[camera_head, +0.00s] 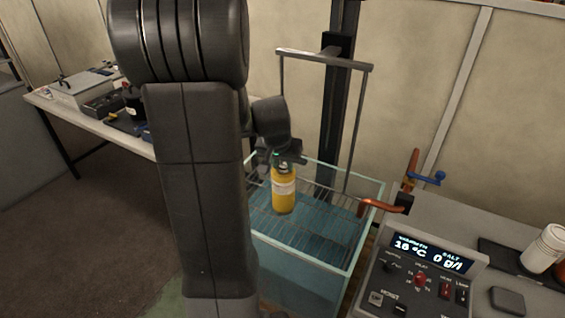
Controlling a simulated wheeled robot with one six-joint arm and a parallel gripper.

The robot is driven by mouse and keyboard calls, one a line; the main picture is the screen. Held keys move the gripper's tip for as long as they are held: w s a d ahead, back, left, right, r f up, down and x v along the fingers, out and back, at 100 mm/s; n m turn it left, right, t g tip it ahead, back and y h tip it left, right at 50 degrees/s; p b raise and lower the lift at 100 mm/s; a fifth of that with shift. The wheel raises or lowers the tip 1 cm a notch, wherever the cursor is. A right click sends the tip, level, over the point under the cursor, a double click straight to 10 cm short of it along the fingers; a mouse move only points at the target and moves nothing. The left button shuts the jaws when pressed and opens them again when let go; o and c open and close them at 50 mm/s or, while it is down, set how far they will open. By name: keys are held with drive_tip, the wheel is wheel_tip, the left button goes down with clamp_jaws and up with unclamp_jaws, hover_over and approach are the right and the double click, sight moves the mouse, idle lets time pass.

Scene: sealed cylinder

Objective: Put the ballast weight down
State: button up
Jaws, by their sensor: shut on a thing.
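My gripper (282,160) is over the water tank, pointing down and shut at the dark top of a yellow cylinder (284,192). The cylinder is upright with a pale label band. I cannot tell whether its bottom touches the wire rack below or hangs above it. No separate ballast weight can be made out; the dark part between the jaws is too small to identify. The glass tank (352,270) holds blue-tinted water and a wire rack (325,222). My arm hides the tank's left part.
A metal hanger frame (325,58) on a dark upright post rises behind the tank. An orange pipe (384,205) reaches over its right rim. At right are a control panel (420,268) reading 16 °C and 0 g/l, and a white jar (543,249). A cluttered bench (60,112) stands left.

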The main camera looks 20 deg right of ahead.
drive_tip(key=shift+f, duration=0.1)
drive_tip(key=shift+f+b, duration=0.25)
drive_tip(key=shift+b, duration=0.15)
drive_tip(key=o, duration=0.9)
drive_tip(key=shift+s+f, duration=0.1)
drive_tip(key=shift+o, duration=0.5)
drive_tip(key=shift+a+r+p, duration=0.1)
drive_tip(key=shift+r+p, duration=0.25)
drive_tip(key=shift+r, duration=0.3)
drive_tip(key=v, duration=1.1)
drive_tip(key=shift+r+b, duration=0.3)
drive_tip(key=shift+b, duration=0.1)
